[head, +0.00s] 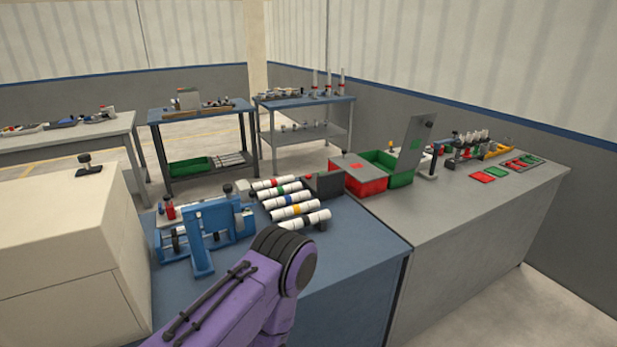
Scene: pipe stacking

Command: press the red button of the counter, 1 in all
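I cannot clearly pick out the counter. A dark grey box (326,184) stands at the back of the blue-topped table (345,262), with a small red spot (308,177) at its left end. It is too small to tell whether this is the button. Another small red part (170,209) stands upright beside the blue fixture (203,235) at the table's left. One purple arm of mine reaches over the front of the blue table and ends in view at a dark round joint. Neither gripper shows, so nothing is seen touching a button.
Several white pipes with coloured bands (287,199) lie side by side on the blue table. A beige cabinet (65,260) stands at left. The blue table's front right is clear.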

